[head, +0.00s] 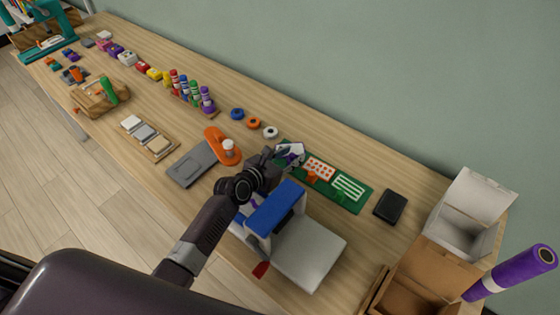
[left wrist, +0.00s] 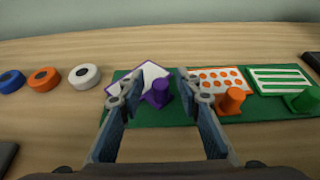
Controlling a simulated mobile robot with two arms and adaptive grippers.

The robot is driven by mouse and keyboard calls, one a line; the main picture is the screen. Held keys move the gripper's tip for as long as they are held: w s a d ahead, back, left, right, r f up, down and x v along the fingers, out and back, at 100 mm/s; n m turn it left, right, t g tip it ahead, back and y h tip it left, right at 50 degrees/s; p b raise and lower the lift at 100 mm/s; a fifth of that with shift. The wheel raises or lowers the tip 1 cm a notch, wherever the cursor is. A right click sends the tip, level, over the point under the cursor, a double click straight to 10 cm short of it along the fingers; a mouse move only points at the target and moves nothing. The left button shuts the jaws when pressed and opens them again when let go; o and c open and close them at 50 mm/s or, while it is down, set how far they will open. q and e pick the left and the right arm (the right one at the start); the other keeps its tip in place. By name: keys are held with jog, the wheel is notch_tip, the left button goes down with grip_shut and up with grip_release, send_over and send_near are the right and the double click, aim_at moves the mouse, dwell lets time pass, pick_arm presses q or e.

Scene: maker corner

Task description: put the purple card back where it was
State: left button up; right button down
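The purple card (left wrist: 150,74), white with a purple border, is at the left end of the green mat (left wrist: 160,117). It sits at an angle to the two other cards, and a purple peg (left wrist: 160,93) stands in front of it. In the head view the purple card (head: 291,151) shows just beyond my left gripper (head: 272,155). In the left wrist view my left gripper (left wrist: 157,88) has its fingers spread apart, with the card and peg seen between and beyond the tips. I cannot tell whether a finger touches the card. My right gripper is not in view.
An orange dotted card (head: 319,168) and a green striped card (head: 348,186) lie on the mat, with pegs before them. A blue-and-white device (head: 311,252) stands close to my left arm. Tape rolls (head: 253,123), a black pad (head: 391,206) and a cardboard box (head: 430,270) are nearby.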

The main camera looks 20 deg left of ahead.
pick_arm(q)
jog(key=v, duration=1.1)
jog(key=shift+s+r+p, duration=0.1)
jog(key=shift+p, duration=0.25)
